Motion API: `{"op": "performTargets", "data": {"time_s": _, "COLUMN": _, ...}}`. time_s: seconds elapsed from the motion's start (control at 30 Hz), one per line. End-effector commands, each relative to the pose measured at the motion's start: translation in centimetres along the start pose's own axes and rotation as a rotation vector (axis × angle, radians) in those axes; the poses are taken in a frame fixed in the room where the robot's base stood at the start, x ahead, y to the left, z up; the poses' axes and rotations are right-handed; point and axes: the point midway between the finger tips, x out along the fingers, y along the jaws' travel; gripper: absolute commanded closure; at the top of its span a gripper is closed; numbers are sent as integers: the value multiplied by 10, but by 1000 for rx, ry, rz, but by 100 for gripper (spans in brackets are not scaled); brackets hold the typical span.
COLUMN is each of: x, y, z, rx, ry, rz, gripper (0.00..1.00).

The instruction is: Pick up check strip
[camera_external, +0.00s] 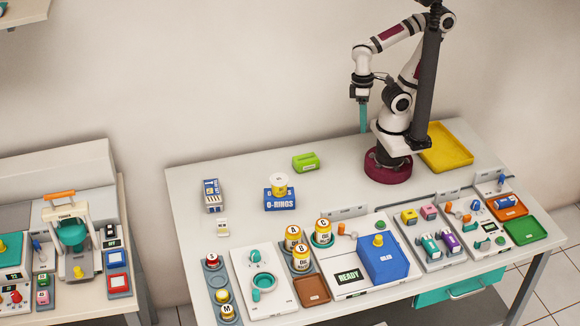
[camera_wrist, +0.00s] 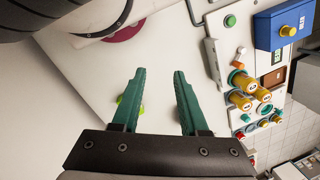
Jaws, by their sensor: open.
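A small pale card with a yellow mark (camera_external: 222,227) lies flat on the left part of the table; it may be the check strip, but its label is too small to read. A white and blue labelled box (camera_external: 213,196) stands just behind it. My gripper (camera_external: 363,118) is raised above the back of the table, to the right of and well apart from both. In the wrist view my gripper (camera_wrist: 158,76) has its two teal fingers spread, with nothing between them. I cannot make out the card in the wrist view.
A lime-green block (camera_external: 305,161) lies at the back, partly behind a finger in the wrist view. A blue O-rings box (camera_external: 281,200) with a spool on top stands mid-table. Bottles (camera_external: 293,237) and device panels (camera_external: 349,275) fill the front; a yellow tray (camera_external: 446,148) is back right. The back left is mostly clear.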

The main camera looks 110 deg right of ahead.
Motion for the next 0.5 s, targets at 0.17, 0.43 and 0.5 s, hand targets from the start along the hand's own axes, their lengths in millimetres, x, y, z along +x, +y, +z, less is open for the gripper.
{"op": "performTargets", "data": {"time_s": 0.17, "x": 0, "y": 0, "z": 0, "rx": 0, "ry": 0, "rz": 0, "gripper": 56}}
{"op": "performTargets", "data": {"time_s": 0.43, "x": 31, "y": -137, "z": -150, "rx": -218, "ry": 303, "rz": -197, "gripper": 56}}
{"op": "performTargets", "data": {"time_s": 0.5, "x": 57, "y": -193, "z": -208, "rx": -253, "ry": 472, "rz": -251, "gripper": 56}}
